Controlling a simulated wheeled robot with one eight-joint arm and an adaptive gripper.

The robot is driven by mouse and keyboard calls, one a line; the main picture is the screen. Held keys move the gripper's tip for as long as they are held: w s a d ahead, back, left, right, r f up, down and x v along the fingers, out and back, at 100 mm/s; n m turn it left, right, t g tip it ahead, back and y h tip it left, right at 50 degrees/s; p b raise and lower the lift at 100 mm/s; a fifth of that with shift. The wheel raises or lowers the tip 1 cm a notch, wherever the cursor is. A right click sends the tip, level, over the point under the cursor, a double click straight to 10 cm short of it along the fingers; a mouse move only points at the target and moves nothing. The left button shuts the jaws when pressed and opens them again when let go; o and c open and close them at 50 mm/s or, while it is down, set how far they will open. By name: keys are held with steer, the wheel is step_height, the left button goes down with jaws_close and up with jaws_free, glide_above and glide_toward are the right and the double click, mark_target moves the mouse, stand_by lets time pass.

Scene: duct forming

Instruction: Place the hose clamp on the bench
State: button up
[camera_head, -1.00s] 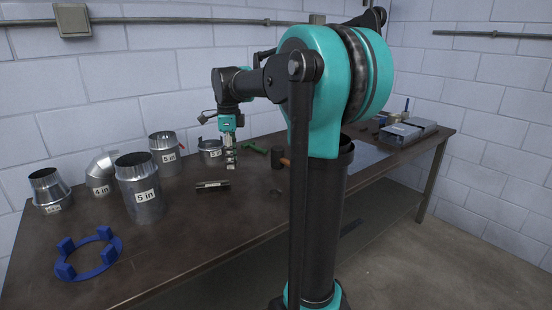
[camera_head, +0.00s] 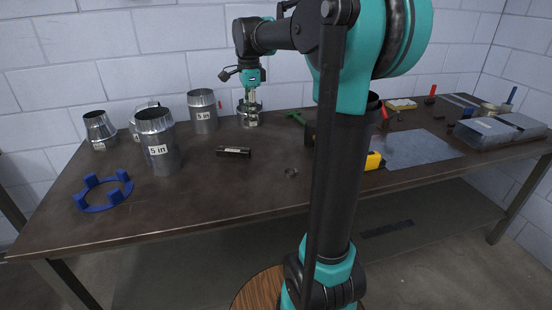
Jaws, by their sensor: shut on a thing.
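My gripper (camera_head: 250,108) points down over the back of the bench (camera_head: 215,188), left of my arm's column. It is shut on the hose clamp, which is small and hard to make out against a metal collar behind the fingertips. I cannot tell the gap between the held clamp and the bench top. A small metal ring (camera_head: 291,173) lies on the open bench top in front of and to the right of my gripper.
Several metal duct pieces stand at the left, including a large 5 in pipe (camera_head: 158,145). A blue ring fixture (camera_head: 103,191) lies at the front left, and a black labelled block (camera_head: 233,152) mid-bench. A yellow tool (camera_head: 375,161) and metal sheet (camera_head: 420,149) are at the right. The front middle is clear.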

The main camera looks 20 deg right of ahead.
mark_target(255, 171)
step_height(255, 171, down, 19)
steer(key=shift+r, duration=0.15)
stand_by(0.5)
steer(key=o, duration=0.9)
steer(key=shift+o, duration=0.2)
step_height(255, 171, up, 12)
